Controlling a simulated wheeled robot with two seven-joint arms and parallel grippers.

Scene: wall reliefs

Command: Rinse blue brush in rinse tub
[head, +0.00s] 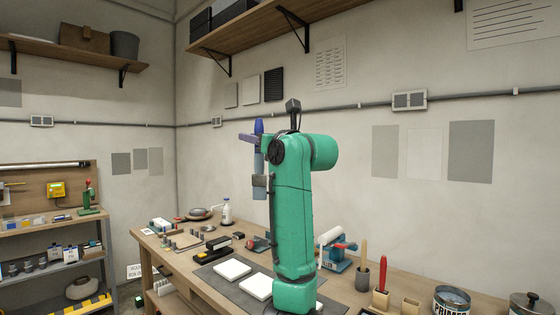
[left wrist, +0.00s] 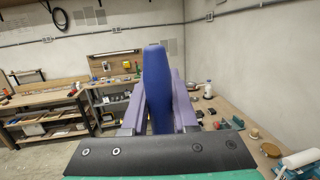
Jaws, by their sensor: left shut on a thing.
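My left gripper (head: 254,138) is raised well above the workbench, in front of the wall. Its purple fingers are shut on the blue brush (head: 259,126), whose blue end sticks up above them. In the left wrist view the blue brush (left wrist: 157,80) stands upright between the two fingers, with its lower part hidden by the dark gripper body. I cannot pick out the rinse tub in either view. My right gripper is not in view.
The workbench (head: 420,285) holds white blocks on a grey mat (head: 213,270), a red-handled brush in a holder (head: 381,295), a primer can (head: 452,300) and a white bottle (head: 226,212). A wall shelf (head: 260,28) hangs above. My green arm hides part of the bench.

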